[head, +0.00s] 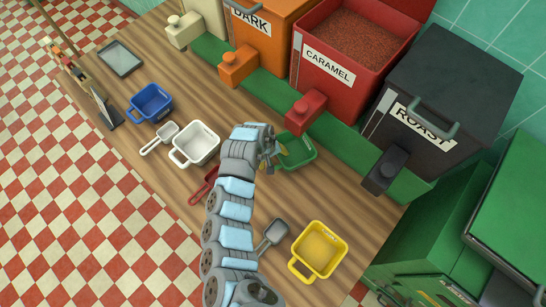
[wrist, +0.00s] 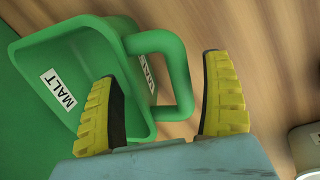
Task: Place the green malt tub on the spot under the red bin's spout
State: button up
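The green malt tub (head: 305,158) sits on the counter in front of the red bin (head: 338,75), just below its red spout (head: 306,108) in the head view. In the wrist view the tub (wrist: 30,62) shows MALT labels and a loop handle (wrist: 183,75). My gripper (wrist: 160,68) is open, with one yellow finger over the tub's inside and the other beyond the handle. The handle lies between the fingers, with gaps to both. In the head view my gripper (head: 279,150) is at the tub's left side. The spot under the spout cannot be made out.
A white tub (head: 197,145), a blue tub (head: 151,103) and a yellow tub (head: 319,250) stand on the counter. A grey scoop (head: 275,232) and a red-handled one (head: 204,186) lie near my arm. The black bin's spout (head: 386,168) is at the right.

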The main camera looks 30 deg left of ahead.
jog(key=shift+r, duration=0.7)
jog(key=v, duration=1)
jog(key=shift+r, duration=0.4)
jog(key=shift+s, duration=0.15)
